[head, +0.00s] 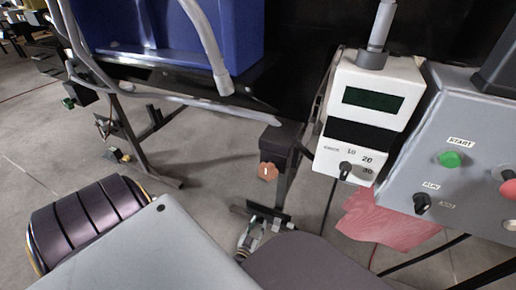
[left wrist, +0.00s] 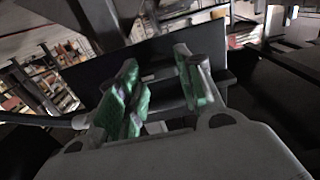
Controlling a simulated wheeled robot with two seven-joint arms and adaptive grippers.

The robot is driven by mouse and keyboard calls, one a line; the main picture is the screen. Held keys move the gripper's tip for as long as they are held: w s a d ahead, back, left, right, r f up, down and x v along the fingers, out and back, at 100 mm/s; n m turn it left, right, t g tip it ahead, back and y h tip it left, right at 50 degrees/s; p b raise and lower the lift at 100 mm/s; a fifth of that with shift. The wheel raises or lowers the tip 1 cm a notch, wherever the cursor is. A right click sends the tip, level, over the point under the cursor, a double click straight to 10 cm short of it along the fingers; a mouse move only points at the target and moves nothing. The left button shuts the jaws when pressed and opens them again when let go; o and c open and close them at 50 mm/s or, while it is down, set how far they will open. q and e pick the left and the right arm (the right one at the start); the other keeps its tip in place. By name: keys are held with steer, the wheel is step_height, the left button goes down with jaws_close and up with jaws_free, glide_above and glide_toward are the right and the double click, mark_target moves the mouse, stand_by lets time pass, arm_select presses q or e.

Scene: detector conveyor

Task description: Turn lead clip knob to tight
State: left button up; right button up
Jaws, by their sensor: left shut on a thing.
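A small orange-brown knob (head: 267,171) with a pale mark sits on the front of a black clamp-like block (head: 280,142) near the middle of the head view. My left gripper (head: 263,216) shows small below the knob and apart from it in the picture. Its green-padded fingers (left wrist: 158,88) stand apart in the left wrist view, with a dark bar (left wrist: 162,72) between and behind them. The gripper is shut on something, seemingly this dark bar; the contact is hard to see. The knob cannot be made out in the wrist view. My right gripper is not in view.
A white meter box (head: 376,90) with a dark display and a black dial (head: 345,169) stands to the right. Beside it is a grey control box (head: 425,160) with a green START button (head: 449,159). A blue bin (head: 170,40) is at the back. A red cloth (head: 385,217) lies low right.

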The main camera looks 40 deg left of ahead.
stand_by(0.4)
arm_select(q)
steer(key=o, duration=0.7)
steer(key=shift+o, duration=0.2)
steer(key=shift+n, duration=0.3)
steer(key=shift+a+n+b, duration=0.1)
steer(key=shift+n+b, duration=0.3)
steer(key=shift+n, duration=1.9)
steer(key=shift+s+n, duration=0.1)
steer(key=shift+n, duration=0.3)
